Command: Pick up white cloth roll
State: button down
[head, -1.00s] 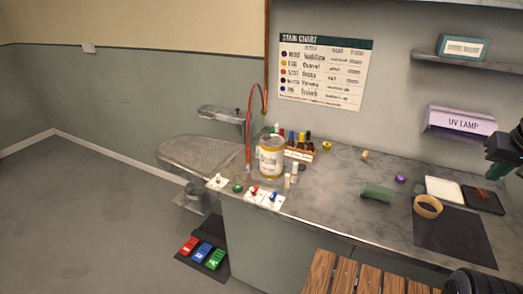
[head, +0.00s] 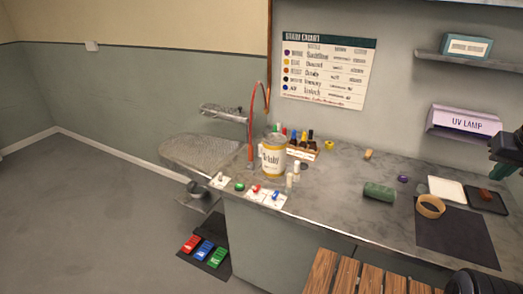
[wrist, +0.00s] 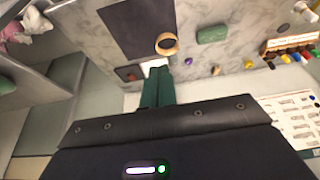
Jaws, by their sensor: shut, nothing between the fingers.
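I cannot pick out a white cloth roll with certainty. Two small white upright pieces, a front one (head: 289,181) and a back one (head: 296,167), stand beside the labelled canister (head: 273,158) on the counter; they are too small to identify. A pale pink and white cloth bundle (wrist: 32,24) shows at the upper left of the wrist view, its shape unclear. My gripper (wrist: 158,72) has its green fingers together with nothing between them. In the wrist view its tips overlap the edge of a white pad, with no contact visible.
The counter (head: 340,215) holds a green roll (head: 379,192), a tan ring (head: 431,206) on a dark mat (head: 458,241), a white pad (head: 446,189) and a dark tray (head: 487,201). A bottle rack (head: 303,151) stands at the back. Slatted wood (head: 345,278) lies in front.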

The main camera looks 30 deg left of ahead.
jog(key=c, duration=0.9)
grip_release()
